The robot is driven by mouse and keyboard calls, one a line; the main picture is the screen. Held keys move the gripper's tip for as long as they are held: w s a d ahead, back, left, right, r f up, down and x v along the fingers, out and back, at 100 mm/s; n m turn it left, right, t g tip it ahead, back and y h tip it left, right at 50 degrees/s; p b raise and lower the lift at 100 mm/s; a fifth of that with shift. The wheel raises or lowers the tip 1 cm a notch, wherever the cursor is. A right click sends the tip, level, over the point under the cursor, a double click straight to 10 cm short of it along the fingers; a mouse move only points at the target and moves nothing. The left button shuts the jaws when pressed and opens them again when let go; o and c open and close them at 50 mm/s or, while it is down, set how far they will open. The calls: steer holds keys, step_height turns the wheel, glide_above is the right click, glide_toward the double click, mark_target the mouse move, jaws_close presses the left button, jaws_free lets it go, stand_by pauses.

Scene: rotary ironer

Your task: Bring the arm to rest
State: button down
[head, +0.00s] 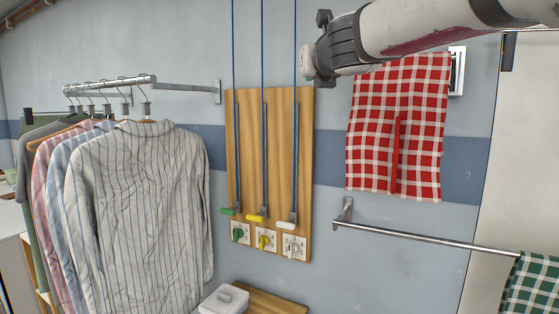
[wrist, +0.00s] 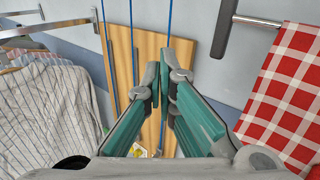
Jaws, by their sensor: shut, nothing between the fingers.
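My arm (head: 410,35) reaches in from the top right of the head view, held high before the wall. Its end is in front of the upper right of the wooden board (head: 250,130) and left of the red checked cloth (head: 420,120). My gripper (wrist: 160,76) shows in the wrist view with its green-sided fingers brought together at the tips. It is shut and holds nothing. The fingers point toward the board and the blue cords, apparently apart from them. In the head view the fingers cannot be made out clearly.
Blue cords end at green, yellow (head: 256,217) and white handles above matching knobs. Striped shirts (head: 140,200) hang on a rail at left. A metal bar (head: 420,243) juts out at right, with a green checked cloth (head: 533,285). A white lidded box (head: 224,300) stands below.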

steer(key=s+f+n+g+y, duration=0.3)
steer(key=s+f+n+g, duration=0.2)
steer(key=s+f+n, duration=1.05)
steer(key=s+d+f+n+g+h, duration=0.2)
steer(key=s+d+f+n, duration=0.3)
steer(key=s+f+n, duration=0.4)
steer(key=s+d+f+n+g+h, duration=0.3)
steer(key=s+d+f+n+g, duration=0.2)
steer(key=s+f+n, duration=0.4)
steer(key=s+f, duration=0.1)
steer(key=s, duration=0.3)
steer(key=shift+d, duration=0.4)
steer(key=shift+s+n, duration=0.1)
steer(key=shift+n, duration=0.15)
